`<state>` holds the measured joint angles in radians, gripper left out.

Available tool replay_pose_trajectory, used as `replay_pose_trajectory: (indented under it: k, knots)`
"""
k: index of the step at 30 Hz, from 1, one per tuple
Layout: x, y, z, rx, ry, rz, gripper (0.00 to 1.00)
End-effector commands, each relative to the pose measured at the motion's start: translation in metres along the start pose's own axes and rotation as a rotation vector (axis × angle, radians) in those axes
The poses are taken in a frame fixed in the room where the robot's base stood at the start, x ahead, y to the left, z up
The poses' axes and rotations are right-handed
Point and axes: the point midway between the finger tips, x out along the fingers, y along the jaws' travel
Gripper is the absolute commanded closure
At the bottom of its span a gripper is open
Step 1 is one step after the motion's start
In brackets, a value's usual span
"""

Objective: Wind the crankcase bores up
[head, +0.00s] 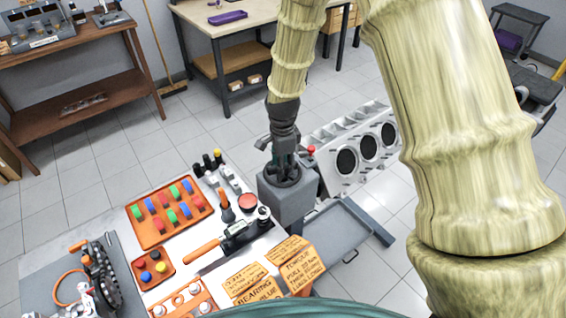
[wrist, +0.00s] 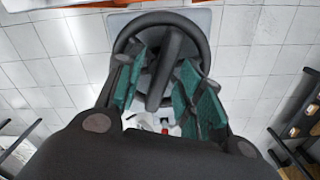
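The crankcase (head: 350,150) is a pale grey block with several round dark bores, tilted on its stand in the head view. A grey gearbox (head: 287,203) with a dark handwheel (head: 283,174) on top stands at its left. The handwheel also shows in the wrist view (wrist: 119,46). My gripper (wrist: 163,78) is down at the wheel, its green-padded fingers on either side of a dark bar or handle (wrist: 168,60) of the wheel. Whether both pads press on it I cannot tell. In the head view the fingers are small and partly hidden.
A grey tray (head: 335,237) sits low beside the gearbox. At left, a workbench holds an orange tray (head: 143,232) of coloured parts, tools and cardboard boxes (head: 300,265). A red-topped knob (head: 311,149) is close to my gripper. Open tiled floor lies behind.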

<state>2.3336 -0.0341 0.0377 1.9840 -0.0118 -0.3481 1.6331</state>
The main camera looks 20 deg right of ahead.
Motion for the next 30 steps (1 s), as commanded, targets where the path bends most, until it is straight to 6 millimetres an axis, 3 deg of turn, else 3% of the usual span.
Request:
replay_pose_trajectory:
  k: [6,12,30]
  knots:
    - [0.0008,-0.0002,-0.0006,0.001,0.0,0.001,0.64]
    - [0.0007,0.0002,-0.0002,0.0,0.0,0.001,1.0]
    - [0.0023,0.0013,0.0006,-0.084,-0.001,0.004,1.0]
